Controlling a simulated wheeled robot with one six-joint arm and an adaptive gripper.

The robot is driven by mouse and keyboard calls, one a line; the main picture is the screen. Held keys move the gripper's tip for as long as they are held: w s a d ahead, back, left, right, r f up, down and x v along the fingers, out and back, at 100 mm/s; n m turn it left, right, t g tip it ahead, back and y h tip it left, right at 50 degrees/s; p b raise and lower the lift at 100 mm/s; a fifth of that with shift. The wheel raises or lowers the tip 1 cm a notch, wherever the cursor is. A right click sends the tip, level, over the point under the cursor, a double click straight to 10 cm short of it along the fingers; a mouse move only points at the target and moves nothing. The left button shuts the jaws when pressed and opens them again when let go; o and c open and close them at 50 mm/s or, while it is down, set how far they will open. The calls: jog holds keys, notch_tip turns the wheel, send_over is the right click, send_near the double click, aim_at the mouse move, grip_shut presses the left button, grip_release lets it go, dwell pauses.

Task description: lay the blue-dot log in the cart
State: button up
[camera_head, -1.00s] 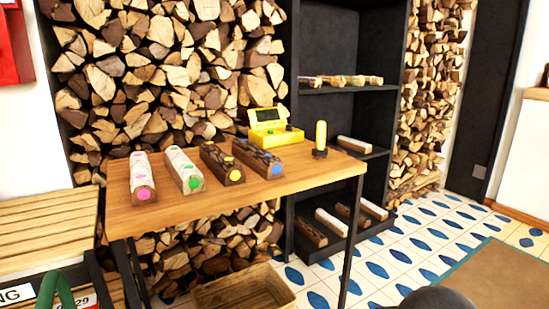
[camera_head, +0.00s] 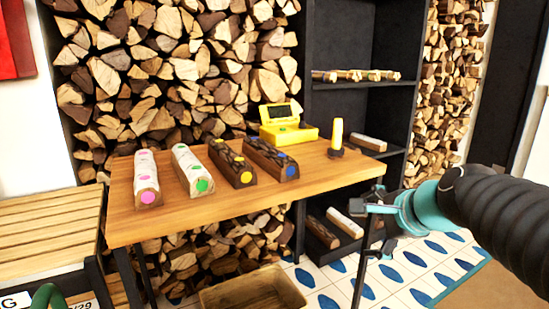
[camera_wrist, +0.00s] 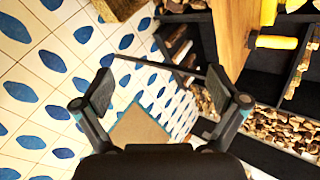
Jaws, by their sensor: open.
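The blue-dot log (camera_head: 268,156) is dark-barked with a blue dot on its near end. It lies rightmost in a row of logs on the wooden table (camera_head: 300,200) in the head view. My gripper (camera_head: 362,222) is open and empty, off the table's front right corner and well apart from the log. In the wrist view my gripper (camera_wrist: 168,92) has its fingers spread over floor, with the log out of sight. I cannot make out a cart for certain; a green handle (camera_head: 48,296) shows at the bottom left.
Pink-dot (camera_head: 146,180), green-dot (camera_head: 191,170) and yellow-dot (camera_head: 232,163) logs lie left of it. A yellow device (camera_head: 288,130) and a yellow upright piece (camera_head: 337,135) stand behind. A wooden crate (camera_head: 252,292) sits below; black shelves (camera_head: 355,100) stand behind right. A slatted bench (camera_head: 45,220) is left.

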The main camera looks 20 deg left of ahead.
aim_at(291, 164)
jog(key=w+a+m+y, duration=0.1)
jog(key=w+a+m, duration=0.3)
jog(key=w+a, duration=0.2)
jog(key=w+a+r+m+y, duration=0.1)
jog(key=w+a+m, duration=0.3)
jog(key=a, duration=0.5)
jog(key=w+a+m+t+y, duration=0.1)
jog(key=w+a+m+y, duration=0.1)
jog(key=w+a+m, duration=0.3)
jog(key=shift+w+a+r, duration=0.15)
jog(key=shift+w+a, duration=0.25)
jog(key=shift+w, duration=0.25)
jog(key=shift+w+a+r, duration=0.1)
jog(key=shift+w+a, duration=0.25)
jog(key=shift+w, duration=0.3)
jog(key=shift+w+a+r, duration=0.15)
jog(key=shift+w+a, duration=0.25)
jog(key=shift+w, duration=0.25)
jog(key=shift+x, duration=2.95)
jog(key=shift+r, duration=0.15)
grip_shut()
